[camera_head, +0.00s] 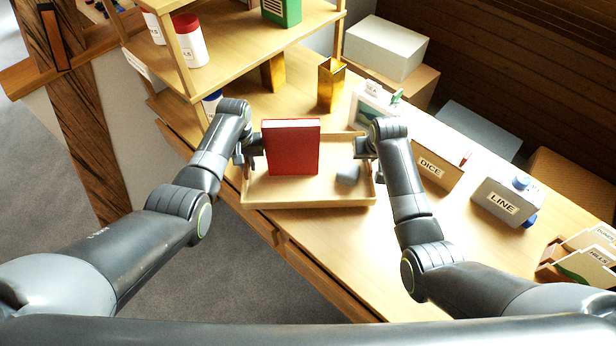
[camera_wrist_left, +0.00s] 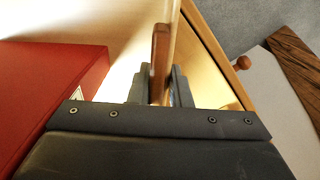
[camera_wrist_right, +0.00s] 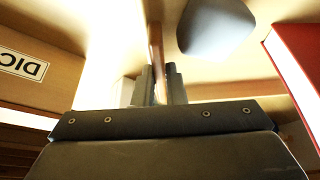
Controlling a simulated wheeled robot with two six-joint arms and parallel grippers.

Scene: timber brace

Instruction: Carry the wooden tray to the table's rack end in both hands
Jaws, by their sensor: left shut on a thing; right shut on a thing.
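The wooden tray (camera_head: 310,203) is low-sided and pale, over the left part of the table near its front edge. I cannot tell whether it touches the table top. A red book-like box (camera_head: 292,148) stands upright in it, and a small grey object (camera_head: 348,174) lies to the right of the box.
A wooden rack (camera_head: 240,45) with bottles and a green box stands at the table's far left end. A brass-coloured holder (camera_head: 330,84) stands behind the tray. A DICE box (camera_head: 438,168) and a LINE box (camera_head: 504,203) stand to the right.

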